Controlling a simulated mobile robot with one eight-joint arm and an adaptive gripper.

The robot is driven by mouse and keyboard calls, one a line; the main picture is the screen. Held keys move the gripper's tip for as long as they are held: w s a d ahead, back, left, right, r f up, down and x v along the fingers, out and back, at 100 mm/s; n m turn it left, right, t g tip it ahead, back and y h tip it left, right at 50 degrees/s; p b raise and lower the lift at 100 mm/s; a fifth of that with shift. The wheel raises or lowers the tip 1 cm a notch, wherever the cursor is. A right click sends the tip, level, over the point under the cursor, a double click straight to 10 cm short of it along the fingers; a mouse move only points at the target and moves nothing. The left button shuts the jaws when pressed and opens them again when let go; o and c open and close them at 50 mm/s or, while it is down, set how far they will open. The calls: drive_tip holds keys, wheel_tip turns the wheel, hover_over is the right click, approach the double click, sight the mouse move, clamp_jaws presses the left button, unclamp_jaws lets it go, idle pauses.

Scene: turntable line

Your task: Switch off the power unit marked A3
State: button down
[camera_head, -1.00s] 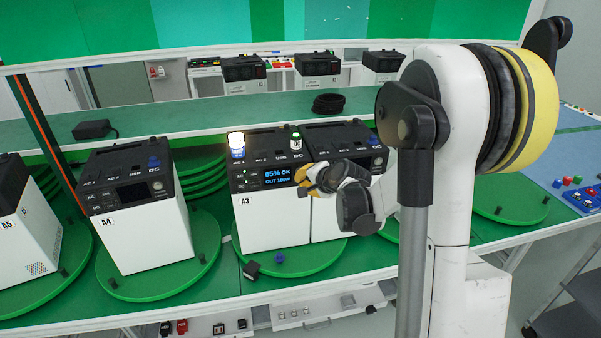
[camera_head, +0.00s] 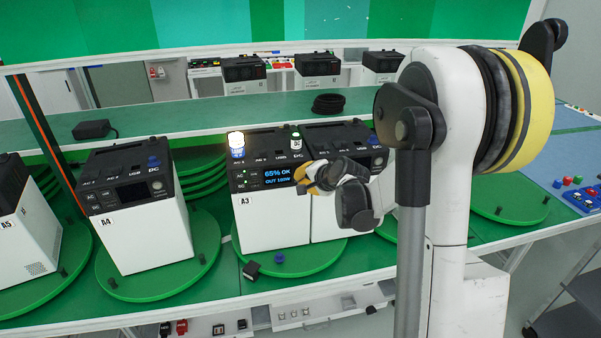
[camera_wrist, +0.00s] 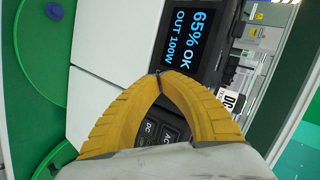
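The power unit marked A3 (camera_head: 275,225) has a white body and a dark top panel. Its lit blue screen (camera_head: 279,175) reads 65% OK, OUT 100W. It also shows sideways in the wrist view (camera_wrist: 187,38). Small green lights glow by the AC and DC buttons (camera_head: 241,180) on its left. My gripper (camera_wrist: 158,75) has its yellow fingertips together with nothing seen between them. In the head view, my gripper (camera_head: 300,178) is at the panel just right of the screen. The fingers hide that part of the panel, and I cannot tell whether they touch it.
A neighbouring unit (camera_head: 325,222) stands close on the right, partly behind my arm; its DC and AC buttons (camera_wrist: 160,133) show below the fingers. A lit lamp plug (camera_head: 236,143) stands on A3. Unit A4 (camera_head: 147,235) is to the left. A green turntable (camera_head: 312,262) carries A3.

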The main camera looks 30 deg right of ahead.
drive_tip(key=shift+w+d, duration=0.1)
drive_tip(key=shift+w, duration=0.25)
idle(0.4)
drive_tip(key=shift+s, duration=0.15)
drive_tip(key=shift+s+a, duration=0.2)
drive_tip(key=shift+s, duration=0.4)
drive_tip(key=s, duration=0.2)
drive_tip(key=s+a, duration=0.1)
drive_tip(key=s, duration=0.1)
drive_tip(key=shift+s+a+b, duration=0.2)
drive_tip(key=shift+s+b, duration=0.2)
idle(0.8)
